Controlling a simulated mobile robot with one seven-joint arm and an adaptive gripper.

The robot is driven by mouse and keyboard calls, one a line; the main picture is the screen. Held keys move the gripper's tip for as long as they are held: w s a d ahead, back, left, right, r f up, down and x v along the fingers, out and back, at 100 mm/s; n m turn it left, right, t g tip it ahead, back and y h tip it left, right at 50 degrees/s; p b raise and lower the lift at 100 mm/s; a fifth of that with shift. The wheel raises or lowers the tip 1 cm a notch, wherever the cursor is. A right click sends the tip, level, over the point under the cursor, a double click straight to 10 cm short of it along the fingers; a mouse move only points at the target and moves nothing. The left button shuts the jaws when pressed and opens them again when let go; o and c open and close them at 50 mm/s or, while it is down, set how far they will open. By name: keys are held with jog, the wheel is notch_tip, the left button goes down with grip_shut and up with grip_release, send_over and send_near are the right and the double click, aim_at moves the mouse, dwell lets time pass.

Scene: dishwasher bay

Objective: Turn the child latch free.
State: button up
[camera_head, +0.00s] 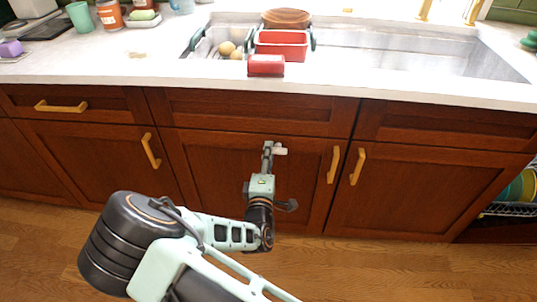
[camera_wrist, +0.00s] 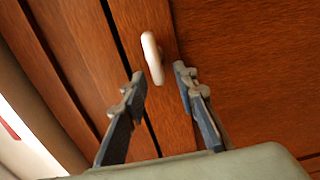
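The child latch (camera_wrist: 152,57) is a small white oblong piece on the reddish-brown wood front, beside a dark seam. It also shows in the head view (camera_head: 280,151), near the top of the middle cabinet door (camera_head: 215,165). My gripper (camera_wrist: 158,77) is open in the wrist view, one finger on each side of the latch's lower end. The latch lies just beyond the fingertips or between them; I cannot tell whether they touch it. In the head view my gripper (camera_head: 268,150) reaches to the door top, and its fingers partly hide the latch.
Yellow handles (camera_head: 333,164) stand out from the doors. The white counter (camera_head: 130,65) overhangs above, with a sink (camera_head: 410,50) and a red sponge-like block (camera_head: 266,65) at its edge. A rack with plates (camera_head: 515,190) is at the far right. The wooden floor (camera_head: 400,265) is clear.

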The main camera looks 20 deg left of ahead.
jog(key=v, duration=1.2)
